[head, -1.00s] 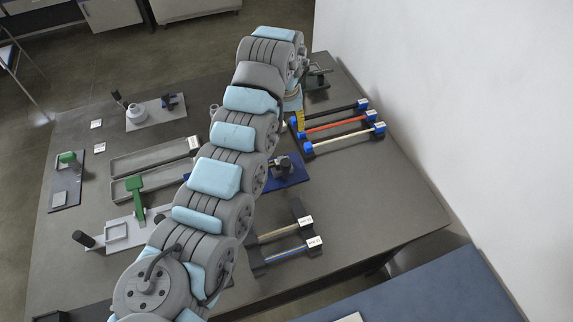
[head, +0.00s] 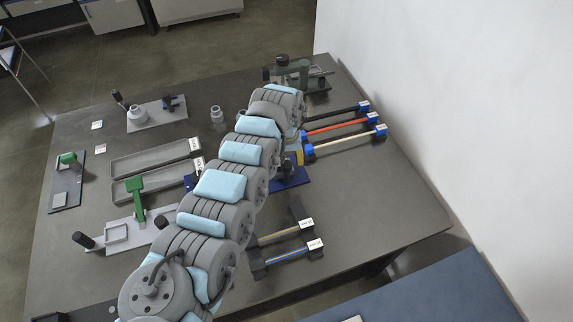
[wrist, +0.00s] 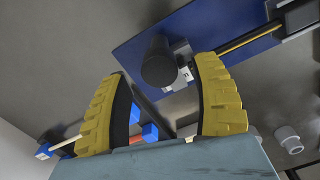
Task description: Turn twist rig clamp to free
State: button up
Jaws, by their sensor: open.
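The rig that looks like the twist rig has a blue base plate (wrist: 225,30); part of the plate also shows in the head view (head: 292,180), beside my arm. A black round knob (wrist: 158,60) stands on it, next to a grey clamp piece with a white label (wrist: 185,75). A thin yellow and black cable runs from there to a dark block (wrist: 300,14) on the right. My gripper (wrist: 163,72) is open, its yellow fingers on either side of the knob's line, with no visible contact. In the head view my arm hides most of the clamp.
Black, red and pale cable samples with blue ends (head: 372,118) lie right of my gripper. Two more samples in dark holders (head: 287,255) lie nearer. Grey trays (head: 150,160) and a green-handled fixture (head: 136,195) are left. A green machine (head: 300,75) stands at the back.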

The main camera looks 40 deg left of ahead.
jog(key=shift+f, duration=1.1)
jog(key=shift+c, duration=0.3)
grip_shut()
